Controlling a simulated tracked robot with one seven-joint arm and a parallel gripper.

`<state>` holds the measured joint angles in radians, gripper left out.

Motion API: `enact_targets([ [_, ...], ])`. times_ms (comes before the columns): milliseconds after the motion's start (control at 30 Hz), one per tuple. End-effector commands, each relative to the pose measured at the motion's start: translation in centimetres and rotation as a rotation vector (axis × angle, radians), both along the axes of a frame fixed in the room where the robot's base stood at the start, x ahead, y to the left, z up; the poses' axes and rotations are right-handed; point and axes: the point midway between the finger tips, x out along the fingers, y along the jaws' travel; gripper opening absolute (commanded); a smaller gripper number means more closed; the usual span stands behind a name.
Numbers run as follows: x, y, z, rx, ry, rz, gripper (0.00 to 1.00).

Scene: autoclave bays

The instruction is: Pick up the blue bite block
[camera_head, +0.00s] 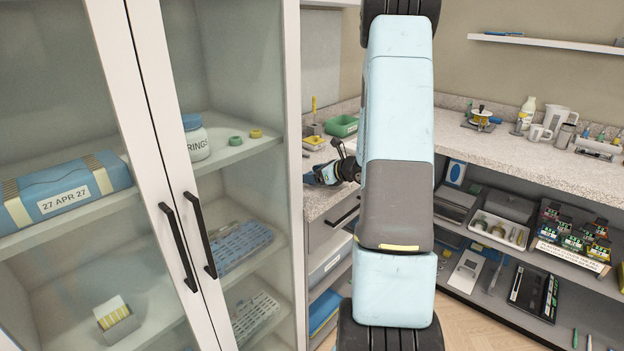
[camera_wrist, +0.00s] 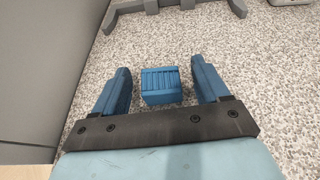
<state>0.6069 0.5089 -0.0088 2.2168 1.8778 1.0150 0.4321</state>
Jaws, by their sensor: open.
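The blue bite block (camera_wrist: 161,86), a small ridged block, sits on the speckled counter in the wrist view. My gripper (camera_wrist: 160,70) is open, with one blue finger on each side of the block and a visible gap on both sides. In the head view my gripper (camera_head: 325,174) is low over the counter (camera_head: 318,203) beside the cabinet. There I cannot make out the block apart from the blue fingers.
A grey wall or panel (camera_wrist: 45,60) stands close left of my gripper in the wrist view. A grey stand-like object (camera_wrist: 185,6) lies beyond the fingers. In the head view a green bin (camera_head: 342,126) and a yellow tray (camera_head: 314,142) sit behind my gripper. A glass-door cabinet (camera_head: 292,120) stands at left.

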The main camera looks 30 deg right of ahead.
Motion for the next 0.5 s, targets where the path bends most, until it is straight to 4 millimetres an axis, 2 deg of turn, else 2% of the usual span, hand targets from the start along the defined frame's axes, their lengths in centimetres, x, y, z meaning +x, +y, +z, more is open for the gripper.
enact_targets([
  [133,1.5,0.7,-0.7,0.0,0.001,0.0,0.74],
  [367,1.7,0.8,-0.8,0.0,0.001,0.0,0.74],
  [500,1.7,0.8,-0.8,0.0,0.001,0.0,0.63],
])
